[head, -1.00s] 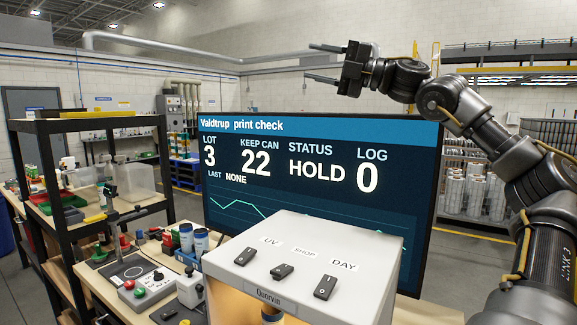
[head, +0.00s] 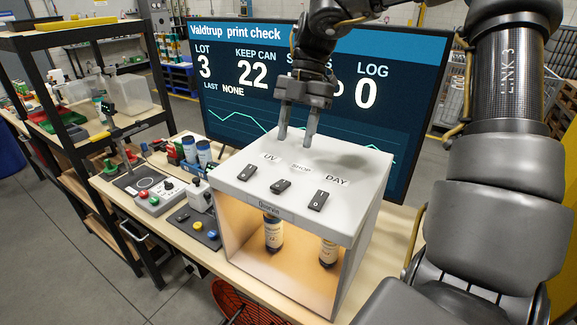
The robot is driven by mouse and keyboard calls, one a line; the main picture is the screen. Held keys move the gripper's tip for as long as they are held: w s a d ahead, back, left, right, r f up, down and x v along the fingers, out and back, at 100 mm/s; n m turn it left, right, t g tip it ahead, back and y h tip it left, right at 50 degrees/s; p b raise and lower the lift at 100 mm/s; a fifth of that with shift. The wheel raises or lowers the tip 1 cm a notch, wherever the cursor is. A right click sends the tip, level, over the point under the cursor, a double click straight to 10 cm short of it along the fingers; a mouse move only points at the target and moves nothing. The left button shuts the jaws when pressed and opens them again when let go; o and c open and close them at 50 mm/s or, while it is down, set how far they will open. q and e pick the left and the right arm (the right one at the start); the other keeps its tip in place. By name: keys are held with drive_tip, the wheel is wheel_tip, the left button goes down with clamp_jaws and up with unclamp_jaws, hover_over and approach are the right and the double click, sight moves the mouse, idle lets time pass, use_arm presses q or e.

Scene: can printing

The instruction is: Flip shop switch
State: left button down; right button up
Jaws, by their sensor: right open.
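The light box (head: 345,213) stands on the bench with a white top. Three black rocker switches sit along its front top edge: the UV switch (head: 247,172) at left, the SHOP switch (head: 280,186) in the middle and the DAY switch (head: 318,200) at right. Their printed labels lie behind them. My right gripper (head: 296,142) points down over the back of the box top, behind the SHOP label, with its two fingers apart and nothing between them. It appears apart from the switches. My left gripper is out of view.
Left of the box are a control panel with coloured buttons (head: 153,198), more cans (head: 204,153) and a black shelf rack (head: 60,130).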

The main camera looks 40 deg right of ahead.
sight(284, 182)
drive_tip(key=p+x, duration=0.2)
drive_tip(key=x, duration=0.6)
drive_tip(key=shift+w+a+f, duration=0.1)
drive_tip(key=shift+a+f, duration=0.05)
drive_tip(key=shift+f, duration=0.2)
drive_tip(key=shift+c, duration=0.4)
drive_tip(key=c, duration=0.9)
drive_tip(key=h+b, duration=0.1)
drive_tip(key=b, duration=0.1)
drive_tip(key=a+h+b, duration=0.1)
drive_tip(key=h+b, duration=0.1)
drive_tip(key=b, duration=0.1)
drive_tip(key=shift+r+t, duration=0.1)
drive_tip(key=shift+t, duration=0.3)
drive_tip(key=shift+s+a+r+h, duration=0.2)
drive_tip(key=shift+s+r+h, duration=0.05)
drive_tip(key=shift+h, duration=0.35)
drive_tip(key=shift+r+h, duration=0.15)
drive_tip(key=shift+h, duration=0.25)
drive_tip(key=o, duration=1)
